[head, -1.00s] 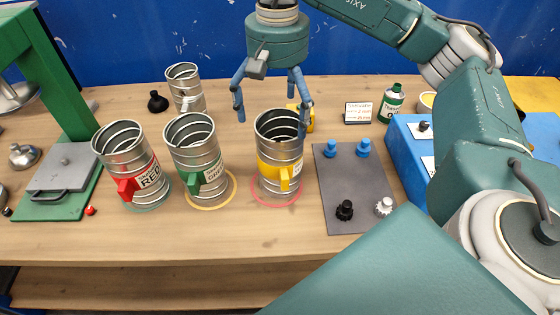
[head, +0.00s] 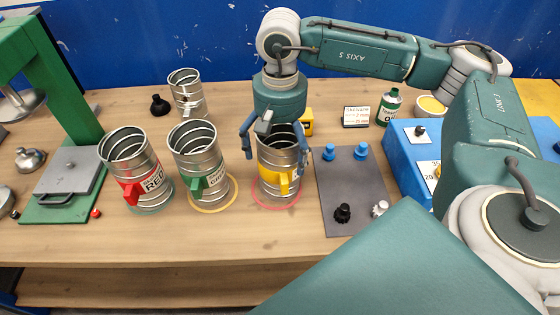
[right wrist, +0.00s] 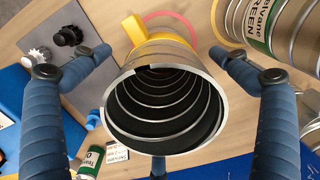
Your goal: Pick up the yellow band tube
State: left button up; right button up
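The yellow band tube (head: 276,168) is a spiral metal duct with a yellow band and yellow handle. It stands upright on the table inside a pink ring (head: 268,203). My right gripper (head: 275,153) is over it from above, its blue fingers spread on either side of the upper part. In the right wrist view the tube's open mouth (right wrist: 165,110) lies between the open fingers (right wrist: 160,62), with gaps visible to both side fingers. A third finger shows at the bottom edge of that view. My left gripper is not in view.
The green band tube (head: 200,165) in a yellow ring stands close to the left, with the red band tube (head: 135,170) beyond it. A grey mat (head: 350,190) with blue and black knobs lies to the right, beside a blue box (head: 410,165). A plain duct (head: 187,95) stands behind.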

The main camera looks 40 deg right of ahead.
jog(key=c, duration=1.7)
jog(key=shift+o, duration=0.2)
